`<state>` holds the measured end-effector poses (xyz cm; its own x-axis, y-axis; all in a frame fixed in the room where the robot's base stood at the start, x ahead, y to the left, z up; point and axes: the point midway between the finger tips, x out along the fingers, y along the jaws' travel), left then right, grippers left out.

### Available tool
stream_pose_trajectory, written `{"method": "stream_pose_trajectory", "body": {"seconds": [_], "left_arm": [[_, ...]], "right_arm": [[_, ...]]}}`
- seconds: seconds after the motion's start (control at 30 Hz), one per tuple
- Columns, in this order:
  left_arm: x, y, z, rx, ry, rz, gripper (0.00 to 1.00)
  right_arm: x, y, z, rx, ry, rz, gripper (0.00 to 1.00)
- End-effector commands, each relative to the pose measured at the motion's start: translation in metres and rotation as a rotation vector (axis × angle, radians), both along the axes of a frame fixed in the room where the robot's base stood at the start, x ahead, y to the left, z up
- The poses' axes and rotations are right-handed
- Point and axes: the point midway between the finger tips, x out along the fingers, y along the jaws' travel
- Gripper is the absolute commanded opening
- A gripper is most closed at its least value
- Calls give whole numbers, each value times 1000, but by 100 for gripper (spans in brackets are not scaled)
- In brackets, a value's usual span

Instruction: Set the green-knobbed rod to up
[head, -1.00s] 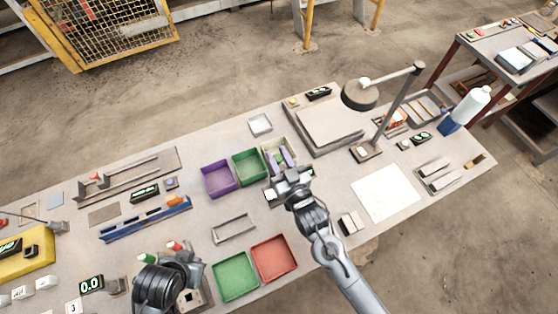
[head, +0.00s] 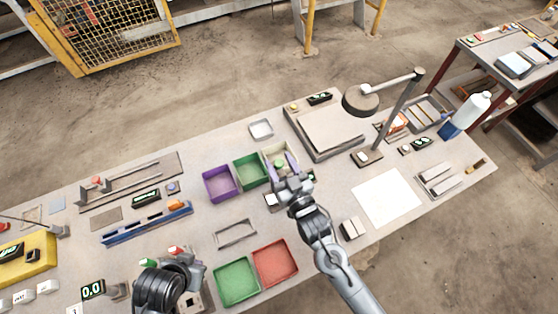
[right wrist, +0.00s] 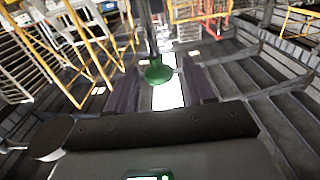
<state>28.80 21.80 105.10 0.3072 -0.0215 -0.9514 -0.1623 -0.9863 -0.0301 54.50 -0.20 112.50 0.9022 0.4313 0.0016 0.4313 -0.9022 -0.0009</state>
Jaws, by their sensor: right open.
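My right gripper (head: 280,168) is open above the pale bin area near the table's middle, its two purple fingers apart. A green knob (right wrist: 158,71) shows between the fingers in the right wrist view, with a dark rod (right wrist: 150,28) running up from it in the picture. The knob also shows as a small green spot between the fingers in the head view (head: 280,163). I see no finger touching the knob. The rod's lower part is hidden in the head view. My left wrist (head: 165,288) is at the bottom left; its fingers cannot be made out.
A purple bin (head: 207,190) and a green bin (head: 237,174) stand left of the right gripper. Another green bin (head: 218,290) and a red bin (head: 258,262) are nearer. A lamp (head: 361,100) stands to the right. A white sheet (head: 387,197) lies flat at the right.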

Motion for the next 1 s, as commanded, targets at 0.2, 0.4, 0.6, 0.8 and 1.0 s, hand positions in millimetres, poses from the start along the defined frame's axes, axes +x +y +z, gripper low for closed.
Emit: {"method": "stream_pose_trajectory", "body": {"seconds": [0.2,0.4,0.6,0.8,1.0], "left_arm": [[0,2,-5,7,0,-5,0],[0,3,-9,11,0,-8,0],[0,2,-11,11,0,-7,0],[0,1,-12,5,0,-4,0],[0,-1,-11,-2,0,1,0]], "right_arm": [[-33,-16,-3,-2,2,1,53],[-63,-30,-2,-1,0,0,53],[-81,-39,-1,-1,0,-1,53],[-87,-42,0,-1,0,0,53],[-87,-42,0,-1,0,0,53]]}}
